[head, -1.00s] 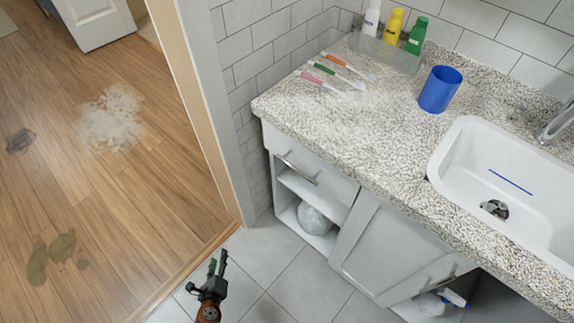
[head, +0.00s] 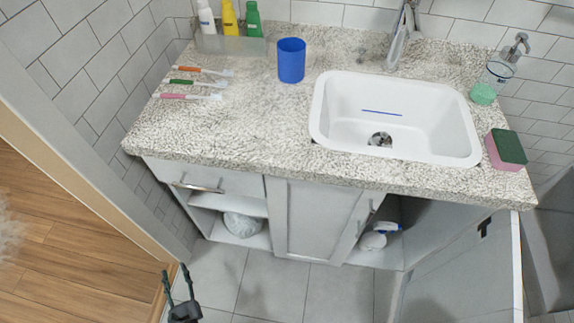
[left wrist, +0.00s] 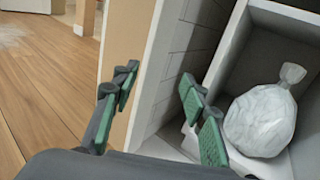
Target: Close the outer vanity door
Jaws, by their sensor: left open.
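The white vanity's outer door (head: 465,275) stands wide open at the right in the head view, swung out toward me. A dark fitting shows near its top. The inner door panel (head: 318,215) is left of the opening, with a metal handle (head: 366,214) at its right edge; I cannot tell if it is fully shut. My left gripper (head: 174,272) is open and empty, low at the left over the floor, far from the outer door. In the left wrist view its green-padded fingers (left wrist: 160,95) are apart, near the open shelves. My right gripper is not in view.
The speckled counter (head: 255,130) holds toothbrushes, bottles, a blue cup (head: 291,60), a sink (head: 330,125) and a sponge (head: 507,150). A white bag (head: 242,224) sits on the lower shelf. The tiled floor (head: 270,285) before the vanity is clear. A door frame (head: 100,205) stands left.

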